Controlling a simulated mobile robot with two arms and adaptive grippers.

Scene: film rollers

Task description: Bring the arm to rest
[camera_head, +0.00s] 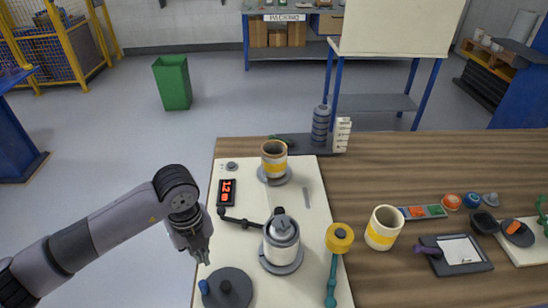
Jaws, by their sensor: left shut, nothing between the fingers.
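My left arm comes in from the lower left over the grey floor. My left gripper (205,258) points down by the left edge of the white board (316,260), its fingers together and empty. It is above and left of the dark round base (228,288) with a blue knob. My right gripper is not in view.
Another yellow-banded roller (383,228) stands on the wooden table (440,165). A green bin (173,83) stands on clear floor.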

